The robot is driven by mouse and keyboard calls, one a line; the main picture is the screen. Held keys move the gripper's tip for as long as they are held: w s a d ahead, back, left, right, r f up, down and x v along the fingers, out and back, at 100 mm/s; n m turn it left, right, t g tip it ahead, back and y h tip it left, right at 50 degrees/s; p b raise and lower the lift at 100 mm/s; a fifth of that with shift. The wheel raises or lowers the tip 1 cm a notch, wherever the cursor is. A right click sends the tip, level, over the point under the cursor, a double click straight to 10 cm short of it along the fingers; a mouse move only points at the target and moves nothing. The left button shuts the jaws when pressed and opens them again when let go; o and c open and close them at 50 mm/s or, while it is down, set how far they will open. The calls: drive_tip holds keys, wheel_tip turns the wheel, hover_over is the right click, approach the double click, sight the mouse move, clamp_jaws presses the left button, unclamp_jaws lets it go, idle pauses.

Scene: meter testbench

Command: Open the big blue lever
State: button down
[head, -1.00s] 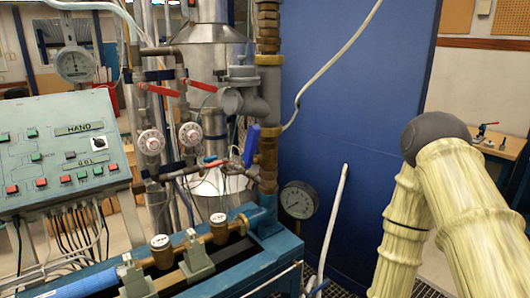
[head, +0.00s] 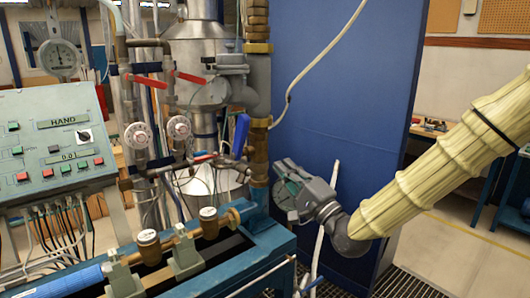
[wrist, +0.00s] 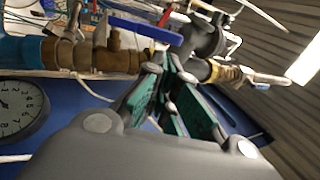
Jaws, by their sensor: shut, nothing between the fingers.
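The big blue lever (head: 241,135) stands nearly upright beside the brass vertical pipe in the head view. In the wrist view the blue lever (wrist: 145,29) runs across the top, beyond the fingertips. My gripper (head: 283,172) is to the right of the lever and lower in the head view, with its fingers toward the brass pipe. It also shows in the wrist view (wrist: 165,65), with dark fingers and green pads. It is shut and holds nothing. I cannot tell the exact gap between fingertips and lever.
A brass pipe (head: 258,155) stands close to my fingertips. A round gauge (wrist: 18,108) is beside my gripper in the wrist view. A blue panel (head: 345,90) stands behind. Red levers (head: 187,77) and a control box (head: 58,145) are at the left. A white hose (head: 317,240) hangs below my gripper.

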drive_tip(key=p, duration=0.5)
approach(240, 138)
drive_tip(key=w+r, duration=0.4)
drive_tip(key=shift+w+a+r, duration=0.1)
drive_tip(key=shift+w+a, duration=0.2)
drive_tip(key=shift+w, duration=0.2)
drive_tip(key=shift+w+a+r, duration=0.1)
drive_tip(key=shift+w+a, duration=0.15)
drive_tip(key=shift+w, duration=0.25)
